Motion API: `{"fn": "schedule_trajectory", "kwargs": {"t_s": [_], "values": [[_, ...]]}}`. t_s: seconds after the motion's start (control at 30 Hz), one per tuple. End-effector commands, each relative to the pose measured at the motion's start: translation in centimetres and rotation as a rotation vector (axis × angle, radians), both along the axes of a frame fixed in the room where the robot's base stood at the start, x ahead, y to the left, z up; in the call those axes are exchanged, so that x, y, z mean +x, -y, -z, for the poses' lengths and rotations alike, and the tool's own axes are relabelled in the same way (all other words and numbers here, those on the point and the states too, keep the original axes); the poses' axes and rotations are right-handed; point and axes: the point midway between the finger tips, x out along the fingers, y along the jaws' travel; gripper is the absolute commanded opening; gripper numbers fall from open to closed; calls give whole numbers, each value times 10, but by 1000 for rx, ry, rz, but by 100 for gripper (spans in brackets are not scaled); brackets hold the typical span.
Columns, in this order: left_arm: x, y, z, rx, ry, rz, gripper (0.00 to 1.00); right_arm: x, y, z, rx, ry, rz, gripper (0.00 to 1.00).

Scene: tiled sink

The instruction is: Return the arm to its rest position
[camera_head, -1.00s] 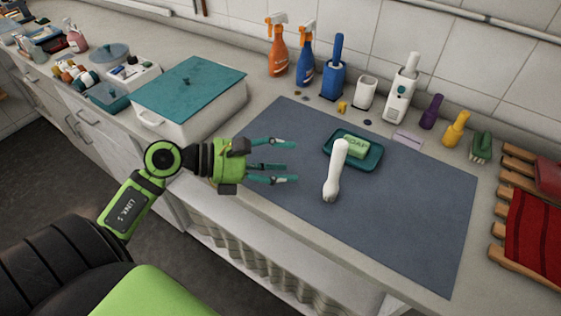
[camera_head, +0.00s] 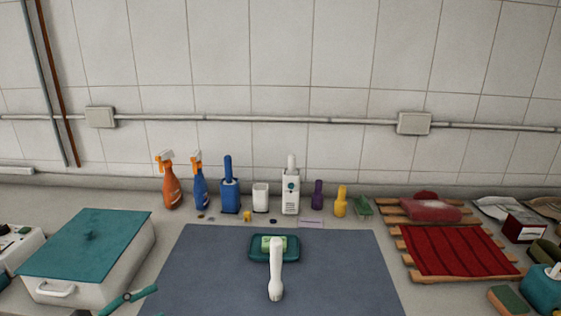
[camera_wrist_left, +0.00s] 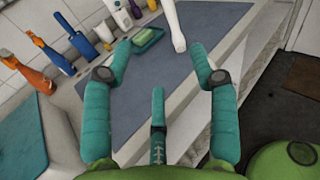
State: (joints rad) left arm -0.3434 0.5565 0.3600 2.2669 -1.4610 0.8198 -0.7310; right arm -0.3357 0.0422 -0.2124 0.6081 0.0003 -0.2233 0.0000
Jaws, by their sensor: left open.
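My left gripper (camera_head: 128,299) shows only as teal fingers at the lower left edge of the head view, beside the white box and over the mat's left side. In the left wrist view the left gripper (camera_wrist_left: 160,62) has its teal fingers spread with nothing between them. The blue-grey mat (camera_head: 205,265) lies on the counter beyond the fingers. A white handled object (camera_head: 276,275) and a teal dish (camera_head: 258,254) with green soap (camera_head: 268,241) are on it, apart from the gripper. My right gripper is not visible.
A white box with a teal lid (camera_head: 85,240) stands left of the mat. Orange (camera_head: 170,188) and blue (camera_head: 200,190) spray bottles and several small containers line the wall. A red cloth (camera_head: 455,250) on wooden slats lies to the right. Much of the mat is bare.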

Motion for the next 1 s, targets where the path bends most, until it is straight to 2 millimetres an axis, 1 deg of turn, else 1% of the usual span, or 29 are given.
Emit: {"fn": "schedule_trajectory", "kwargs": {"t_s": [0.03, 0.07, 0.17, 0.2, 0.27, 0.3, 0.37, 0.4, 0.47, 0.5, 0.57, 0.6, 0.67, 0.7, 0.77, 0.8, 0.83, 0.9, 1.0], "values": [[2, 3, -10, -91, 3, -22, 59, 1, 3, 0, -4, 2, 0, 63], [3, 3, -16, -146, 4, -38, 59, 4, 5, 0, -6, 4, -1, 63], [7, 0, -36, -350, 1, -98, 59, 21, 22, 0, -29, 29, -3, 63], [9, -3, -43, -440, -6, -125, 59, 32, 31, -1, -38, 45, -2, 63], [13, -12, -52, -591, -23, -175, 59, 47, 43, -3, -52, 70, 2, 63], [15, -19, -57, -704, -41, -213, 59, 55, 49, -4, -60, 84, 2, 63], [18, -34, -60, -893, -76, -283, 59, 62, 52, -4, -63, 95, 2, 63], [21, -46, -58, -1031, -109, -339, 59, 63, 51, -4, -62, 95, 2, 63], [23, -64, -48, -1237, -167, -432, 59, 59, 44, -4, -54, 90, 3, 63], [23, -76, -36, -1371, -214, -497, 59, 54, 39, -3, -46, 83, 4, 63], [22, -91, -12, -1566, -293, -606, 59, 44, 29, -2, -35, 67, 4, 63], [19, -98, 7, -1689, -350, -684, 59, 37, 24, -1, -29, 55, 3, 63], [12, -103, 41, -1862, -447, -812, 59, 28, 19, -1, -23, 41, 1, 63], [5, -103, 66, -1969, -517, -906, 59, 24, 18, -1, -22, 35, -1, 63], [-10, -96, 102, -2109, -627, -1050, 59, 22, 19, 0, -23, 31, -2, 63], [-21, -89, 125, -2184, -699, -1149, 59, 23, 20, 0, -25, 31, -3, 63], [-30, -82, 140, -2230, -752, -1221, 59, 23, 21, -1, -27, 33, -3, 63], [-51, -65, 169, -2308, -861, -1373, 59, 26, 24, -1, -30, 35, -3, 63], [-79, -41, 198, -2366, -995, -1564, 59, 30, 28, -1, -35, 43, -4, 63]]}}
